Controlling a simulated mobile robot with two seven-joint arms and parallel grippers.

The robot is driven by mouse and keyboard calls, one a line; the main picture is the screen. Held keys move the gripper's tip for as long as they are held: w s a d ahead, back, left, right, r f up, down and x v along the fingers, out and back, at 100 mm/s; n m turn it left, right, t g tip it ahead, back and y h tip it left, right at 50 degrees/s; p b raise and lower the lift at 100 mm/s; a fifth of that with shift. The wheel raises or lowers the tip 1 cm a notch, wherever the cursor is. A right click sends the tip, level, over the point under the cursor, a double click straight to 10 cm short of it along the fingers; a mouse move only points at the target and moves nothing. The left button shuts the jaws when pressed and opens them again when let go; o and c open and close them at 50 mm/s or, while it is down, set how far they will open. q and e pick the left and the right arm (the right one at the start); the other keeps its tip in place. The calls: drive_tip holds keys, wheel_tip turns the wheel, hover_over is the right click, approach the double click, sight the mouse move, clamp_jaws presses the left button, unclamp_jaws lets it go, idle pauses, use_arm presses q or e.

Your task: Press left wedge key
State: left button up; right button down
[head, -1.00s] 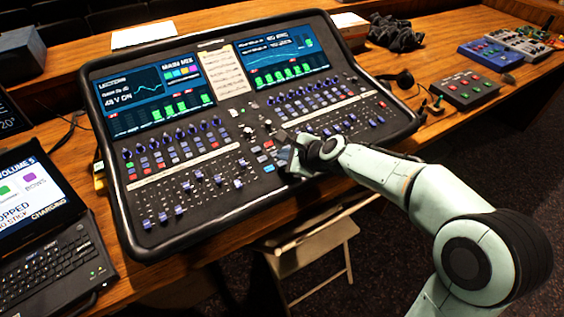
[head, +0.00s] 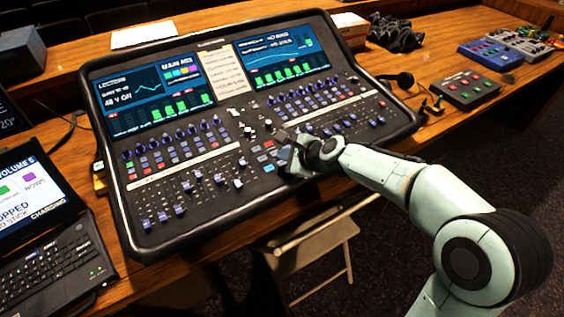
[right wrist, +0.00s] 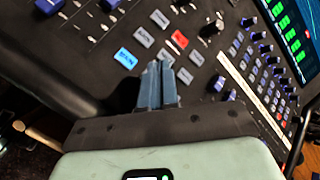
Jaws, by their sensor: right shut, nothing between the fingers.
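The mixing desk (head: 245,195) carries a block of small keys in its middle. In the right wrist view this block shows a lit blue key (right wrist: 126,58), a red key (right wrist: 180,40) and several grey keys, among them one (right wrist: 144,37) just up-left of my fingers. Key labels are too small to read, so I cannot tell which is the left wedge key. My right gripper (right wrist: 159,66) is shut and empty, its tips over the block between the grey keys. Whether the tips touch a key is unclear. My left gripper is not in view.
Fader knobs fill the desk around the key block, and two screens (head: 150,92) stand behind. A laptop (head: 50,240) is at the left. A red-buttoned box (head: 465,90) and a blue box (head: 490,54) lie on the right. A folding chair (head: 315,235) stands in front.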

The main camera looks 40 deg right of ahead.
drive_tip(key=shift+f, duration=0.35)
drive_tip(key=shift+f+b, duration=0.35)
drive_tip(key=shift+b, duration=0.15)
idle(0.3)
drive_tip(key=shift+r, duration=0.1)
drive_tip(key=shift+r+p, duration=0.7)
drive_tip(key=shift+p, duration=0.2)
drive_tip(key=r+p, duration=0.5)
drive_tip(key=shift+s, duration=0.25)
drive_tip(key=shift+s, duration=0.1)
idle(0.6)
